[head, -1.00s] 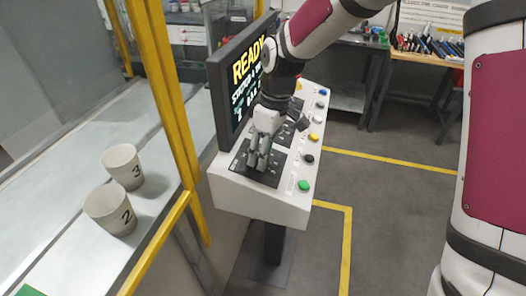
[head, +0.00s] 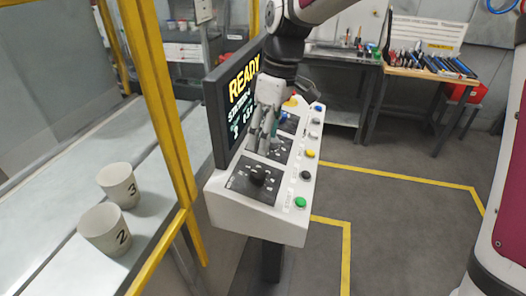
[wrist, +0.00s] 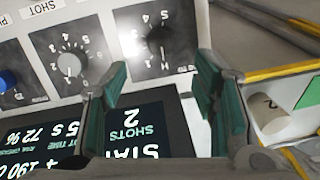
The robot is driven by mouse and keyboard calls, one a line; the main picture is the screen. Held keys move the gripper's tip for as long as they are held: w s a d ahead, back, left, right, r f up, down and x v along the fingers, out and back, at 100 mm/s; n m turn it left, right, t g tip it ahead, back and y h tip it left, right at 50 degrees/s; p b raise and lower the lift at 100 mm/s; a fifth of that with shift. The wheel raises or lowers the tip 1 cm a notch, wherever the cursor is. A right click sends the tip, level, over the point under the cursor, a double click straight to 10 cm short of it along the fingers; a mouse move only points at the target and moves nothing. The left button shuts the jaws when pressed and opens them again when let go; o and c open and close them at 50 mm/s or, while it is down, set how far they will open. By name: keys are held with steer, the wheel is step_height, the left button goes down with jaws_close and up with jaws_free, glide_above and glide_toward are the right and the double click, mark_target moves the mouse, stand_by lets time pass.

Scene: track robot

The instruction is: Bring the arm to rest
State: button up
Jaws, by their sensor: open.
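My gripper (head: 264,146) is over the white control console (head: 222,212) in the head view, fingers pointing down above the middle dial area. In the wrist view my gripper (wrist: 163,82) has its two green-padded fingers apart with nothing between them. The nearest black knob (head: 258,174) stands clear of the fingers; a black knob (wrist: 158,41) also shows in the wrist view, beside a grey knob (wrist: 70,65). Whether a fingertip touches the panel cannot be told.
The screen (head: 235,105) reads READY and stands close on the left of my gripper. A yellow post (head: 168,110) and two cups, marked 2 (head: 105,229) and 3 (head: 118,185), are further left. Open floor (head: 400,225) lies right of the console.

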steer(key=shift+d+r, duration=0.15)
steer(key=shift+r, duration=0.7)
steer(key=s+d+r+m+t+h, duration=0.1)
steer(key=s+d+r+m+t, duration=0.1)
steer(key=s+d+m, duration=0.4)
steer(key=s+d+r+m+t, duration=0.3)
steer(key=s+d+m, duration=0.3)
steer(key=s, duration=1.1)
steer(key=d, duration=0.3)
steer(key=shift+d+r+t+h, duration=0.15)
steer(key=shift+d+t+h, duration=0.25)
